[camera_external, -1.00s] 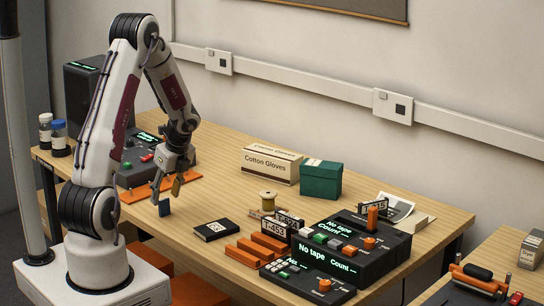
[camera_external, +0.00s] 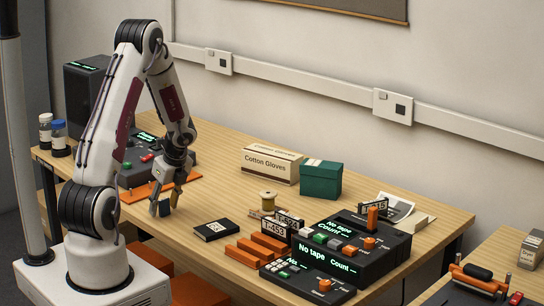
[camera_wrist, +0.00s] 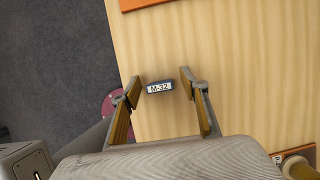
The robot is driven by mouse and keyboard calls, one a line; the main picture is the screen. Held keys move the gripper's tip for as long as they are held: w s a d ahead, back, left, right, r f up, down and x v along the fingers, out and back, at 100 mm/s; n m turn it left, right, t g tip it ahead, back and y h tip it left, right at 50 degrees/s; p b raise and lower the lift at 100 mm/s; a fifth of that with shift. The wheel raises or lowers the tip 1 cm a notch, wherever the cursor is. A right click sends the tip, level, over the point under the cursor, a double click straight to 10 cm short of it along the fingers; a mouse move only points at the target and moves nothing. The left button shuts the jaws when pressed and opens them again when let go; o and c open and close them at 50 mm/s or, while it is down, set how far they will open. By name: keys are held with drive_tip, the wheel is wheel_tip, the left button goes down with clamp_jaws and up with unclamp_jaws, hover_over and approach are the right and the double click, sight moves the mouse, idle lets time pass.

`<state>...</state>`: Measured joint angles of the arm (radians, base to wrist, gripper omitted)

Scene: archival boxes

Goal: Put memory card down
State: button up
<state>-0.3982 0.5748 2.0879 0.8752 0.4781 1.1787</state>
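The memory card (camera_external: 164,208) is a small dark blue piece standing upright on the table near its front edge. In the wrist view the card (camera_wrist: 159,87) shows a white label reading "M-32". My gripper (camera_external: 163,205) is lowered around it, with one finger on each side. In the wrist view my gripper (camera_wrist: 161,84) is open, with a visible gap between each finger and the card. The card rests on the table (camera_wrist: 210,50), a little in from the edge.
A black labelled case (camera_external: 213,230) lies to the right, beside orange blocks (camera_external: 254,249). A dark console (camera_external: 133,172) on an orange mat (camera_external: 140,191) stands behind my gripper. A Cotton Gloves box (camera_external: 270,165) and a green box (camera_external: 321,180) stand further back. The table's middle is clear.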

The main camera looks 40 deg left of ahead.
sight(164, 199)
drive_tip(key=c, duration=1.1)
drive_tip(key=shift+o, duration=0.2)
drive_tip(key=shift+r, duration=0.2)
wheel_tip(164, 199, up, 18)
drive_tip(key=shift+f, duration=0.2)
